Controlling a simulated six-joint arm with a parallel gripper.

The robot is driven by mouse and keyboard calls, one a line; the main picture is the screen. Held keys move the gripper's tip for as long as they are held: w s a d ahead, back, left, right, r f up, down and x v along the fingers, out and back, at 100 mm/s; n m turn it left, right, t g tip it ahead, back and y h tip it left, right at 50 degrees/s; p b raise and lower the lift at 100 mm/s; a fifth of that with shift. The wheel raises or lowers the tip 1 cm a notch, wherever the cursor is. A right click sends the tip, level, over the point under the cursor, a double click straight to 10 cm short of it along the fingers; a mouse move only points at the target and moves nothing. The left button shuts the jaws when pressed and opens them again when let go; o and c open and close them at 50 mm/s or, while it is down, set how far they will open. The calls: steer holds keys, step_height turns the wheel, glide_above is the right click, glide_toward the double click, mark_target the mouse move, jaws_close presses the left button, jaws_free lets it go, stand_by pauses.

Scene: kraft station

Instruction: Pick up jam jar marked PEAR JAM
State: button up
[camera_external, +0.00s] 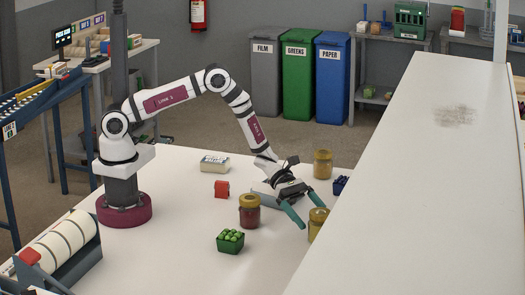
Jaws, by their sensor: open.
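Three jam jars stand upright on the white table (180,260), all with yellowish lids. One jar with dark red contents (249,211) is left of my gripper. A golden jar (322,164) stands farther back, to the right of my wrist. Another golden jar (317,223) stands at the right, partly hidden by my gripper and the white surface's edge. No label is readable, so I cannot tell which one is marked PEAR JAM. My gripper (309,215) is open, its two green fingers pointing down toward the right golden jar. I cannot tell whether they touch it.
A green punnet (230,241), a small red item (222,189), a pale package (214,163) and a dark blue container (341,184) also sit on the table. A large white raised surface (415,150) borders the right side. The table's front middle is clear.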

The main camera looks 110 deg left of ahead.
mark_target(320, 225)
steer(key=x, duration=0.4)
steer(key=shift+r, duration=0.1)
jaws_close()
